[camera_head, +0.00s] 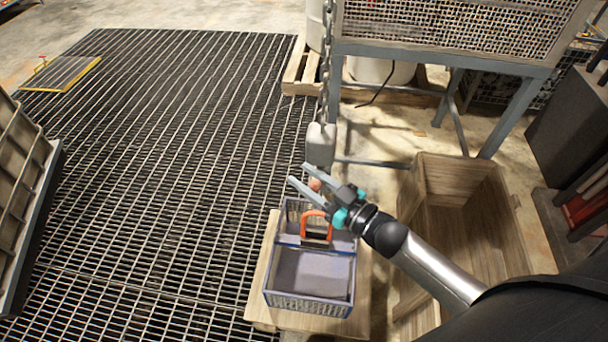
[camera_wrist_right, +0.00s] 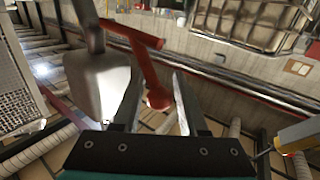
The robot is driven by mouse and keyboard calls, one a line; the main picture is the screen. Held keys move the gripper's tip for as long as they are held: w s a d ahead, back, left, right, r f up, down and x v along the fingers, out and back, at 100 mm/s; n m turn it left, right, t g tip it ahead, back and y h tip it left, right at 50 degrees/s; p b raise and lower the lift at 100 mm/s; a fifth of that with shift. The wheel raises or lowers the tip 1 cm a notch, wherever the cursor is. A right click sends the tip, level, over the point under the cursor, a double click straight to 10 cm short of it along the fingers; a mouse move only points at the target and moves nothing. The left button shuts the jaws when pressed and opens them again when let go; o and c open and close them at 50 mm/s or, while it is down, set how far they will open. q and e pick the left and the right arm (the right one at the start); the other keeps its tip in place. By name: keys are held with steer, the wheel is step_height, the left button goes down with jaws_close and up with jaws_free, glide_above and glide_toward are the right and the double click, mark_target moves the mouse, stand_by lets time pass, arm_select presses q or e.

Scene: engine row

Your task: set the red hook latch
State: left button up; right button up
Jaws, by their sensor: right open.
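The red hook latch (camera_wrist_right: 147,65) shows in the wrist view as a red lever with a crossbar at its top and a round knob at its lower end. It is beside a grey metal block (camera_wrist_right: 98,85). In the head view the block (camera_head: 320,146) hangs from a chain (camera_head: 329,60), and only the reddish knob (camera_head: 315,184) of the latch shows by my fingers. My right gripper (camera_head: 300,174) is open, just below the block. In the wrist view the knob appears between its two fingers (camera_wrist_right: 158,78); I cannot tell whether they touch it. My left gripper is not in view.
Below my right gripper, a divided tote (camera_head: 308,300) with an orange handle (camera_head: 316,216) stands on a wooden stand (camera_head: 262,308). An open wooden crate (camera_head: 412,200) is to the right. A mesh-sided frame (camera_head: 440,55) stands behind. Floor grating (camera_head: 170,150) on the left is mostly clear.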

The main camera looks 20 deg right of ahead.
steer(key=shift+w+a, duration=0.15)
steer(key=shift+w, duration=0.2)
jaws_close()
stand_by(1.3)
